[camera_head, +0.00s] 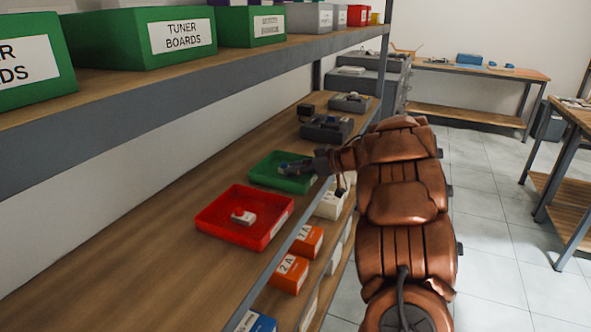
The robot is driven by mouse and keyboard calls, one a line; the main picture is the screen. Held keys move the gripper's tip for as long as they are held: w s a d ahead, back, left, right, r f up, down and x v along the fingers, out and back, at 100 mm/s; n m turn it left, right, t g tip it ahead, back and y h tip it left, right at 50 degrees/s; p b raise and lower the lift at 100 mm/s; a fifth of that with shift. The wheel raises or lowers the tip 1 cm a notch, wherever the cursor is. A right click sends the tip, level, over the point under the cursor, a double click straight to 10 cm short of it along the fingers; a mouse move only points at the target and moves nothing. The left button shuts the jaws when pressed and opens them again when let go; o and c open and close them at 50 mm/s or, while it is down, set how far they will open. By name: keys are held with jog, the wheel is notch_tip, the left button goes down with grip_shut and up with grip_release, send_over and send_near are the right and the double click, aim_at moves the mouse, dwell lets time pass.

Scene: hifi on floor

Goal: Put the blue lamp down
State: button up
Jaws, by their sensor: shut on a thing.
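My gripper (294,168) reaches in from the right on my copper-coloured arm, over the green tray (264,180) on the wooden shelf. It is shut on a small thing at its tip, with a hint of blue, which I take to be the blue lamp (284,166). The lamp is tiny here and partly hidden by the fingers. I cannot tell whether it touches the tray floor. A red tray (215,218) lies nearer, with a small white and grey object (243,217) in it.
Dark grey devices (326,128) stand behind the green tray. Orange boxes (290,272) and white boxes sit on the level below, along the shelf's front edge. An upper shelf (180,90) with green bins (140,38) overhangs at left.

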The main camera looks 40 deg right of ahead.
jog(key=shift+f, duration=0.15)
jog(key=shift+s+f+p, duration=0.15)
jog(key=shift+f+p, duration=0.15)
jog(key=shift+f, duration=0.25)
jog(key=o, duration=1)
jog(key=shift+f, duration=0.15)
jog(key=shift+a, duration=0.1)
jog(key=shift+f, duration=0.15)
jog(key=v, duration=0.4)
jog(key=r+v, duration=0.1)
jog(key=v, duration=0.7)
jog(key=shift+r, duration=0.55)
